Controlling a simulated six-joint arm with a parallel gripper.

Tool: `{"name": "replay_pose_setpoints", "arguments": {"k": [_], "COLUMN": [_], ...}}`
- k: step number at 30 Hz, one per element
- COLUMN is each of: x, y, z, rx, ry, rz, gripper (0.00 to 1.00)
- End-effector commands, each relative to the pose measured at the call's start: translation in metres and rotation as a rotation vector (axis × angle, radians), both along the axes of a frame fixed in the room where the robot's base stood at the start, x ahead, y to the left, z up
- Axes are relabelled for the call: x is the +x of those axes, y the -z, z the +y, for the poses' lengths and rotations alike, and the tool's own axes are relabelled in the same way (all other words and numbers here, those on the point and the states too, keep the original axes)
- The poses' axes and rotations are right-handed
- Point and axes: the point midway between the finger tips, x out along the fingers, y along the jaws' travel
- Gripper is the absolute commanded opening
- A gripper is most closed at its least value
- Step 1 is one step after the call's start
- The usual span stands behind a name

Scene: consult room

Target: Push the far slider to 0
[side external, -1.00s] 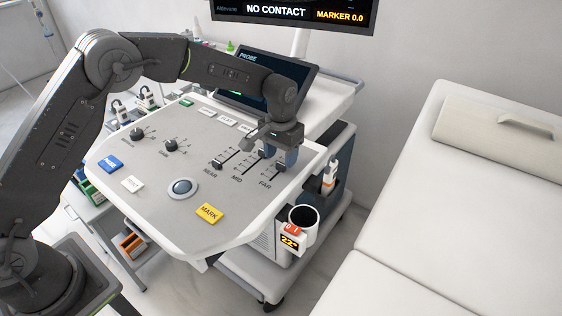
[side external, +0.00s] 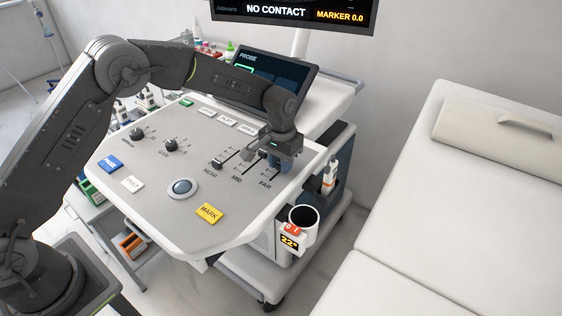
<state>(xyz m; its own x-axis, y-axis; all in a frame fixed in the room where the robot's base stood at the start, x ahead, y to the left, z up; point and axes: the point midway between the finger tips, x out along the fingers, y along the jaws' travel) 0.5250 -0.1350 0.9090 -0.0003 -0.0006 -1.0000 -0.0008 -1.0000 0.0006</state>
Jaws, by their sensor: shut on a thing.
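The far slider (side external: 268,172) is the rightmost of three sliders on the white control panel (side external: 150,208), above its FAR label. My gripper (side external: 276,163) points down over it and is shut on its knob. The fingers hide the knob and the upper track, so I cannot read its exact position on the scale. The lower track shows just above the label. The near slider (side external: 217,163) and the mid slider (side external: 241,163) stand to the left of my gripper.
A yellow MARK key (side external: 209,213), a trackball (side external: 182,188) and dial knobs (side external: 170,145) sit on the panel. A cup holder (side external: 303,217) and a probe (side external: 329,178) are at its right side. A screen (side external: 268,75) stands behind, and a padded couch (side external: 470,210) is at right.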

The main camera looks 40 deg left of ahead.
Motion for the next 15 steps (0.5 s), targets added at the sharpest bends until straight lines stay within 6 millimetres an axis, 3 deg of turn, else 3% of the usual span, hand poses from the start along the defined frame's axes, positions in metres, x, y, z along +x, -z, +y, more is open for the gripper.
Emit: {"name": "replay_pose_setpoints", "arguments": {"k": [4,11,15], "x": [0.000,-0.001,-0.012], "y": [0.000,-0.001,-0.001], "z": [0.000,0.000,-0.001], "rx": [-0.001,-0.001,0.000], "ry": [0.000,0.000,0.000], "rz": [0.000,0.000,0.001], "gripper": [0.00,0.00,0.00]}}
